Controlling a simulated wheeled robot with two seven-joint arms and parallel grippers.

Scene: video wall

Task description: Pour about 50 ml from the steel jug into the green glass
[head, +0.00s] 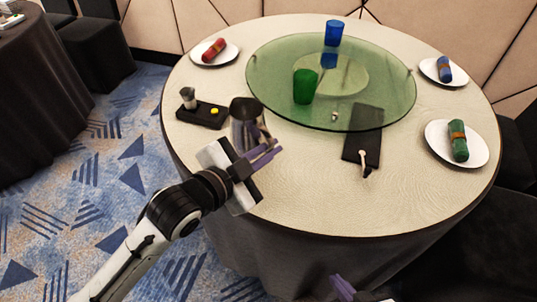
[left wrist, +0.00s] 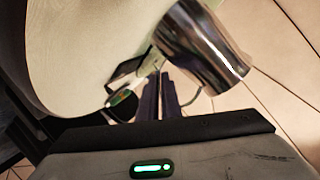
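The steel jug (head: 244,133) is near the left front of the round table, its dark opening facing up. In the left wrist view the shiny jug (left wrist: 203,45) fills the upper right, with its thin handle at the fingertips. My left gripper (head: 262,155) has its purple fingers close together at the handle; they also show in the left wrist view (left wrist: 160,93). I cannot tell whether the jug touches the table. The green glass (head: 304,87) stands upright on the glass turntable, right of and beyond the jug. My right gripper (head: 343,289) barely shows at the bottom edge.
The green glass turntable (head: 390,95) also bears a blue glass (head: 333,32). A black tray (head: 203,119) with a small cup lies left of the jug. A dark board (head: 362,135) lies right. Plates with rolled napkins stand around the rim. The front table area is clear.

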